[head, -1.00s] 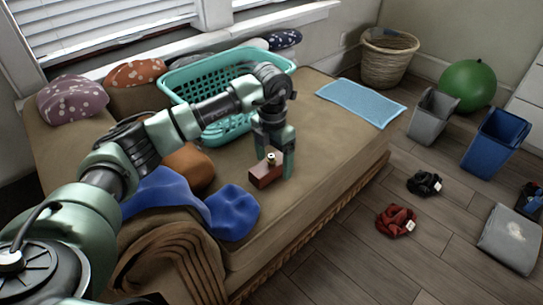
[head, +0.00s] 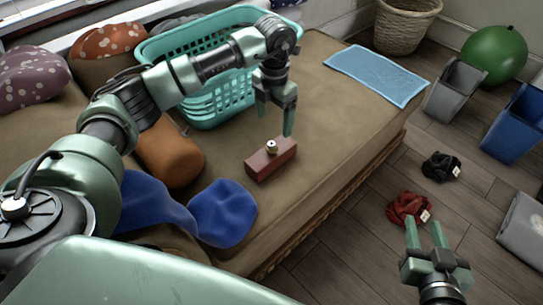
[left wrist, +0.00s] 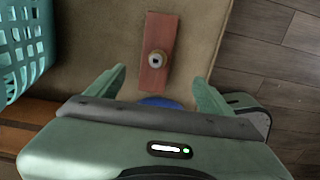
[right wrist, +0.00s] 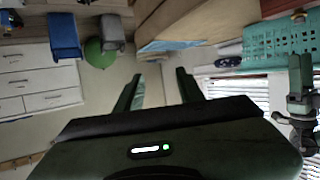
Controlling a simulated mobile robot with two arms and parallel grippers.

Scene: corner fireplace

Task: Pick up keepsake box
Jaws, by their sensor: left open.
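The keepsake box (head: 268,163) is a small reddish-brown block with a round metallic knob on top. It rests on the brown couch cushion (head: 330,130). My left gripper (head: 276,122) is open and empty, above and just behind the box in the head view. In the left wrist view the box (left wrist: 154,88) lies ahead between the spread fingers (left wrist: 160,76), with clear gaps on both sides. My right gripper (head: 424,224) is open and empty over the floor at the lower right; its spread fingers (right wrist: 157,78) also show in the right wrist view.
A teal laundry basket (head: 210,95) stands behind the box. Blue cloth (head: 222,212) and an orange-brown bolster (head: 168,153) lie to the left. A light-blue mat (head: 378,75) lies at the far right. Dark and red bundles (head: 408,208) lie on the floor.

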